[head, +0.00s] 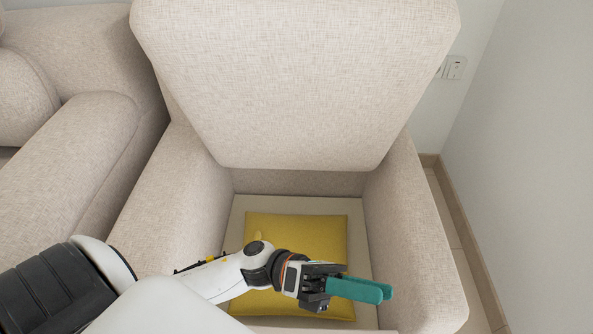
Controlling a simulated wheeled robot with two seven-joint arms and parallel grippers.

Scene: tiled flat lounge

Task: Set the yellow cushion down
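The yellow cushion (315,233) lies flat on the seat of a beige armchair (240,205), between its two armrests. My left arm comes in from the left and crosses over the near part of the cushion, hiding some of it. My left gripper (375,291), with teal fingers, is over the cushion's near right side, and its fingertips reach past the cushion's right edge. The two fingers overlap in this view, so the gap between them cannot be judged. No cushion fabric shows between them. My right gripper is not in view.
The armchair's backrest (295,80) rises behind the seat. Its right armrest (415,240) is close to the fingertips. A beige sofa (75,160) stands at the left. A wall (535,170) with a skirting board (460,220) is at the right, with a narrow floor gap between.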

